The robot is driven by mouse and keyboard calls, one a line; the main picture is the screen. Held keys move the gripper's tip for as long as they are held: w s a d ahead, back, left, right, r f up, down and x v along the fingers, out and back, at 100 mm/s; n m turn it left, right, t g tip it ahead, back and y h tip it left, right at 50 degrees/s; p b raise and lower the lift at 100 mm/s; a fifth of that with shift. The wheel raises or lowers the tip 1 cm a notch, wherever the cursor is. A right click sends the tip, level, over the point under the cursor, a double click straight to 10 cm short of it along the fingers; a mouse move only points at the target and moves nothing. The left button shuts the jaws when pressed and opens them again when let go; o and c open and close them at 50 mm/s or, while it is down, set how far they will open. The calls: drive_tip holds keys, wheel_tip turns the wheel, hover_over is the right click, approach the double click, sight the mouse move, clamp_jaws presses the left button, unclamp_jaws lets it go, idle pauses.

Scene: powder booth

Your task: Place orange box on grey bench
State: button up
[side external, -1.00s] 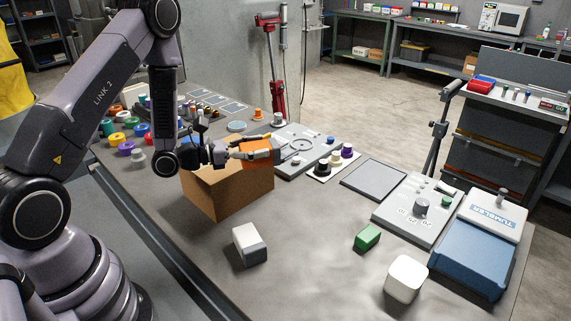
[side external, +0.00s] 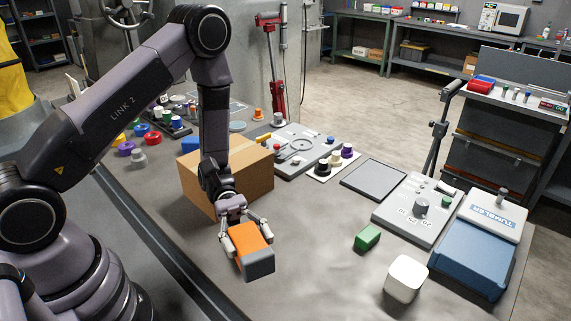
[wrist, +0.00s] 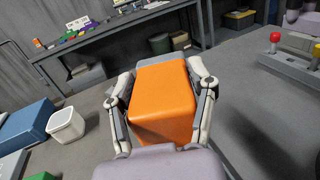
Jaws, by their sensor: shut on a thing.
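The orange box (side external: 247,240) has a grey end and is held between the fingers of my gripper (side external: 249,236), which is shut on its sides. In the side view it is tilted, over the front part of the grey bench (side external: 320,225). I cannot tell whether it touches anything below.
A cardboard box (side external: 250,168) stands behind my gripper. A green block (side external: 367,237), a white box (side external: 406,278) and a blue tumbler machine (side external: 475,255) stand to the right. A flat grey plate (side external: 373,178) lies behind the green block. Bench surface between them is clear.

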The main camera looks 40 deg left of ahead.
drive_tip(key=w+d+f, duration=0.2)
drive_tip(key=w+f, duration=0.1)
drive_tip(key=w+d+f, duration=0.3)
drive_tip(key=w, duration=0.1)
drive_tip(key=w+d+f, duration=0.2)
drive_tip(key=w+f, duration=0.1)
drive_tip(key=w, duration=0.1)
drive_tip(key=shift+d+f, duration=0.1)
drive_tip(key=shift+d, duration=0.2)
drive_tip(key=shift+w+d+f, duration=0.1)
drive_tip(key=shift+w+f, duration=0.05)
drive_tip(key=shift+f, duration=0.5)
drive_tip(key=shift+w+d+f, duration=0.1)
drive_tip(key=shift+f, duration=0.95)
drive_tip(key=shift+f, duration=0.2)
drive_tip(key=o, duration=1.3)
drive_tip(key=shift+c, duration=0.2)
